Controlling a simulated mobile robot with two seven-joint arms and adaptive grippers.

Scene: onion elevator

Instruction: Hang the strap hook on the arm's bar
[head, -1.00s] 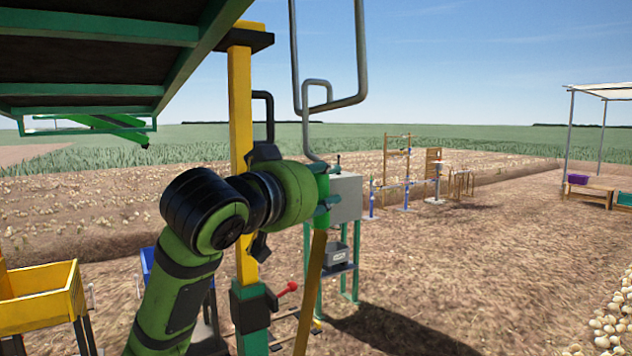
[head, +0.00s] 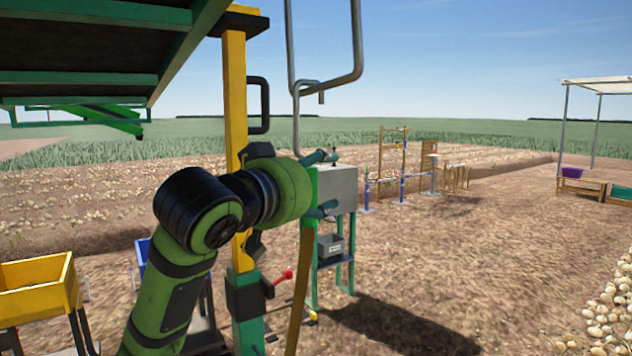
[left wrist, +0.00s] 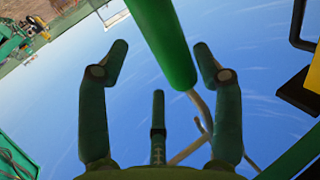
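The strap hook, a grey metal hook (head: 297,125) with a green grip and a yellow-brown strap (head: 299,290) below it, stands upright at the centre of the head view. Its curved top meets the lower run of the grey bar (head: 345,79) and appears to pass over it. My left gripper (head: 320,184) is at the green grip, its fingers spread above and below it. In the left wrist view the fingers (left wrist: 161,48) are apart, with the green grip (left wrist: 165,40) between them and gaps visible. My right gripper is out of view.
A yellow post (head: 234,100) with a black loop (head: 264,105) stands just left of the hook. A grey box (head: 337,188) on a green stand is behind. A green-framed roof (head: 90,50) hangs at upper left. A yellow bin (head: 38,285) stands at lower left. Open soil lies right.

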